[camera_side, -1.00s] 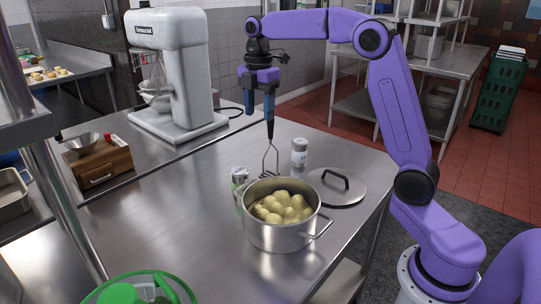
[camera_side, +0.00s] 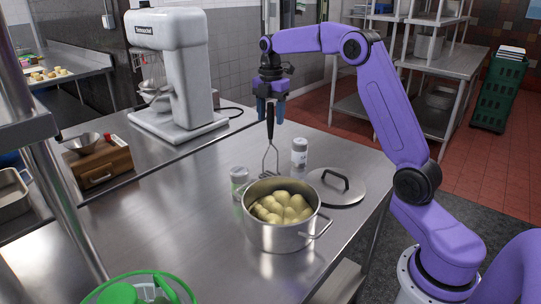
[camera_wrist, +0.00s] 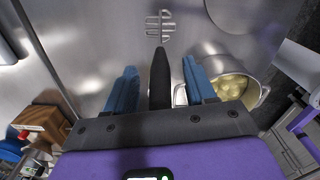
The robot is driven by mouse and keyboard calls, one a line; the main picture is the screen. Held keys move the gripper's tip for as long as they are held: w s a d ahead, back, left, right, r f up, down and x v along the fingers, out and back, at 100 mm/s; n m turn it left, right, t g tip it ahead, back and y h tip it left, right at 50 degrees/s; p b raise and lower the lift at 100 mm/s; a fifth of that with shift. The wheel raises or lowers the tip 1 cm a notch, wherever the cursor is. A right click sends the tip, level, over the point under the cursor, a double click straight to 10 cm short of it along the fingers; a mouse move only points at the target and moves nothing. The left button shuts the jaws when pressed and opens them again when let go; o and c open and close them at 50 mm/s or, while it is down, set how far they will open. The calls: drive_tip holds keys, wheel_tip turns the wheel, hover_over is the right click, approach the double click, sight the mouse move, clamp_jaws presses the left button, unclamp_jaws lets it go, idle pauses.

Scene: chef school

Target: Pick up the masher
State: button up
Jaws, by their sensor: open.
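The masher stands upright on the steel counter (camera_side: 155,235), just behind the pot. Its black handle (camera_side: 270,120) points up and its wire shaft and head (camera_side: 270,162) are below. My gripper (camera_side: 271,118) is open at the top of the handle, pointing down. In the wrist view, the black handle (camera_wrist: 160,80) lies between the two blue fingers of my gripper (camera_wrist: 160,85), with a gap on each side. The masher's slotted head (camera_wrist: 160,27) shows beyond it.
A steel pot (camera_side: 280,237) of potatoes (camera_side: 281,208) stands in front of the masher. A lid (camera_side: 345,195) lies right of it. Two shakers (camera_side: 299,152) (camera_side: 239,180) flank the masher. A white mixer (camera_side: 180,70) stands at back left.

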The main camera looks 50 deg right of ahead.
drive_tip(key=shift+f, duration=0.6)
clamp_jaws()
drive_tip(key=shift+r, duration=0.15)
